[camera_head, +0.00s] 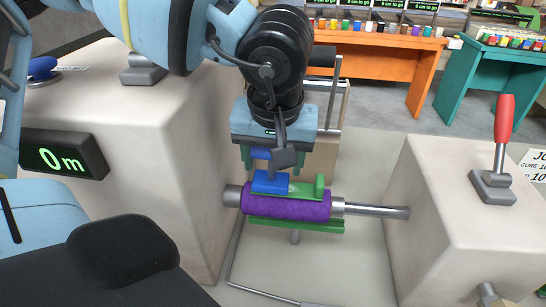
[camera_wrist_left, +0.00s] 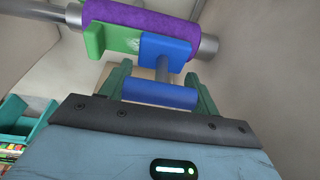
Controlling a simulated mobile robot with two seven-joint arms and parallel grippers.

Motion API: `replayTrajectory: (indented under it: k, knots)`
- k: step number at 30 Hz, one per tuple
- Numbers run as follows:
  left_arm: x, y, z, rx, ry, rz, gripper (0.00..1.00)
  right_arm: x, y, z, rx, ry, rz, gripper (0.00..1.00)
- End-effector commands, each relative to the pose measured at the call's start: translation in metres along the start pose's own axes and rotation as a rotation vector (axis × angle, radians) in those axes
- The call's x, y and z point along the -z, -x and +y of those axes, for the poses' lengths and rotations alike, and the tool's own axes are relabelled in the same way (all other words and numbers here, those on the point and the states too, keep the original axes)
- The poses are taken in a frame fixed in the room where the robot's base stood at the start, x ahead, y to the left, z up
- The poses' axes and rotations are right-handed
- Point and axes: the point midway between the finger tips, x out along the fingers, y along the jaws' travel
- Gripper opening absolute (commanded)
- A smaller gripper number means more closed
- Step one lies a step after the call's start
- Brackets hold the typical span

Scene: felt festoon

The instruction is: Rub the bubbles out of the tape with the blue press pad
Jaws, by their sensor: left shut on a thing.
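The blue press pad (camera_head: 270,183) is held by my left gripper (camera_head: 263,158). In the left wrist view, its round blue handle (camera_wrist_left: 160,93) lies between the teal fingers (camera_wrist_left: 163,86), and its flat block (camera_wrist_left: 165,53) faces the purple roll (camera_wrist_left: 155,14). In the head view, the roll (camera_head: 287,208) sits on a metal shaft, and the pad is at its upper side; I cannot tell whether they touch. A green block (camera_head: 303,189) is beside the pad, and a green strip (camera_head: 296,225) runs below the roll. I cannot make out tape or bubbles. My right gripper is out of view.
A pale cabinet with a "0 m" display (camera_head: 65,156) stands at left. Another pale cabinet with a red lever (camera_head: 503,120) stands at right. The shaft (camera_head: 375,210) reaches towards the right cabinet. Orange (camera_head: 375,48) and teal (camera_head: 480,75) tables stand farther back.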

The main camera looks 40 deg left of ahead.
Motion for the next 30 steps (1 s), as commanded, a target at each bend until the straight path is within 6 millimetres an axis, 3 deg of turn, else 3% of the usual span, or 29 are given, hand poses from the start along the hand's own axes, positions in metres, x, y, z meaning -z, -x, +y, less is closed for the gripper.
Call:
replayTrajectory:
  k: [30]
  knots:
    - [-0.0013,-0.0023,-0.0003,0.003,-0.001,-0.003,0.43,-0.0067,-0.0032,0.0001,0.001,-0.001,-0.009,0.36]
